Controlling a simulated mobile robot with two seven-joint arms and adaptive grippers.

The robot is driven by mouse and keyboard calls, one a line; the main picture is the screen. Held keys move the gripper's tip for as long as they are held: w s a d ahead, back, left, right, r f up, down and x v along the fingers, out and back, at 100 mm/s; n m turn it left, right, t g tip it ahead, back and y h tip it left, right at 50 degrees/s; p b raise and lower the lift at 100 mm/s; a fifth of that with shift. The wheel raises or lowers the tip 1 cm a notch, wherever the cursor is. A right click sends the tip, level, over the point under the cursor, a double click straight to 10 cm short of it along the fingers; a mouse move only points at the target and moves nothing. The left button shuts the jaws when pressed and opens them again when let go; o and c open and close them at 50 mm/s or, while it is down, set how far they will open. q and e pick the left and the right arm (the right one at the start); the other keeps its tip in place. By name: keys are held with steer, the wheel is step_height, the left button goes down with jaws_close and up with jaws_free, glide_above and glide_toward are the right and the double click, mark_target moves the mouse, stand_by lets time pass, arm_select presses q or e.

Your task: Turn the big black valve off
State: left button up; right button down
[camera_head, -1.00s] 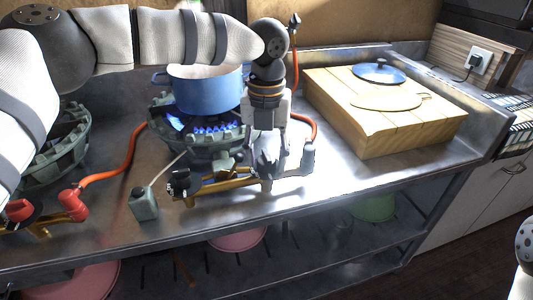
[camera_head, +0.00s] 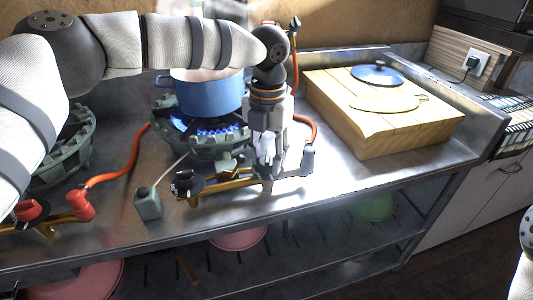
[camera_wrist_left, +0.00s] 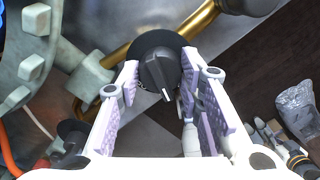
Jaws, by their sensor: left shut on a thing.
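The big black valve (camera_wrist_left: 160,72) is a round knob with a white pointer line on a dark disc, mounted on a brass pipe (camera_wrist_left: 178,35). In the wrist view it sits between the pads of my left gripper (camera_wrist_left: 160,84), which is shut on it. The pointer line runs towards the lower right of that view. In the head view my left gripper (camera_head: 266,172) points down at the front of the lit burner, and it hides the valve. A smaller black knob (camera_head: 184,184) is on the left end of the brass pipe. My right gripper is out of view.
A blue pot (camera_head: 208,97) stands on the burner (camera_head: 204,141), with blue flames showing. A small grey-green box (camera_head: 148,204) and an orange hose (camera_head: 115,174) lie to the left. A wooden box (camera_head: 385,125) with a blue lid (camera_head: 376,76) stands right.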

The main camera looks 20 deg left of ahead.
arm_select(q)
steer(key=m, duration=0.2)
steer(key=shift+m, duration=0.4)
steer(key=m, duration=0.3)
steer(key=shift+m, duration=0.3)
steer(key=m, duration=0.3)
steer(key=shift+m, duration=2.2)
steer(key=shift+f, duration=0.1)
steer(key=o, duration=0.9)
